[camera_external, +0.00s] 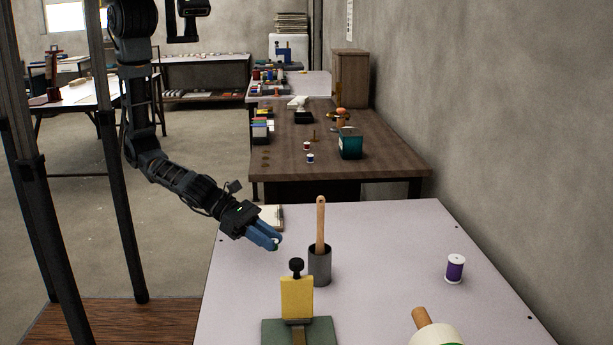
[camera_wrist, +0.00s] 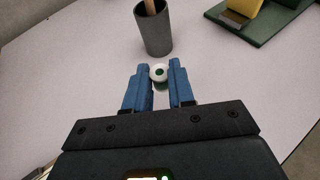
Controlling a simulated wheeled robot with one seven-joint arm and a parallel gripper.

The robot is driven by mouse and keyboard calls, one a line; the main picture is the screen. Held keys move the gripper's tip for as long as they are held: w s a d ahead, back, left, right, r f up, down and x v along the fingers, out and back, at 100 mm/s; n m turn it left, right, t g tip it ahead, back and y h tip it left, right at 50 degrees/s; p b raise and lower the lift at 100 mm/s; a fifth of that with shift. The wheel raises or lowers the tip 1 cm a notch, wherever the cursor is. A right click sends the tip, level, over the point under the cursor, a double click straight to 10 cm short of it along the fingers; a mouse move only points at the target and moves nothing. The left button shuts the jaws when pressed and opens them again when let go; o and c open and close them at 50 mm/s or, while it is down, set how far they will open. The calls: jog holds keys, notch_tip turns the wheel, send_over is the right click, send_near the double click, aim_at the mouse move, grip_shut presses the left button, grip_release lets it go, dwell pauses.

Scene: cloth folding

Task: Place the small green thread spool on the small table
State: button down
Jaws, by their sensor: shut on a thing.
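My gripper (camera_external: 270,241) has blue fingers and is shut on the small green thread spool (camera_external: 275,245), which is mostly hidden between them in the outside view.
A dark grey cup (camera_external: 319,268) with a wooden handle stands close to the right of my gripper. A yellow block on a green base (camera_external: 297,300), a purple spool (camera_external: 455,268) and a white-and-green roll (camera_external: 437,335) are also on the pale table. A dark wooden table (camera_external: 375,165) stands behind.

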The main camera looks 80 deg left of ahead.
aim_at(274, 264)
jog(key=shift+w+a+f, duration=0.4)
jog(key=shift+w+f, duration=0.05)
jog(key=shift+w, duration=0.2)
jog(key=shift+f+b, duration=0.6)
jog(key=shift+f, duration=1.4)
jog(key=shift+f, duration=0.15)
jog(key=c, duration=1)
grip_release()
jog(key=shift+o, duration=0.2)
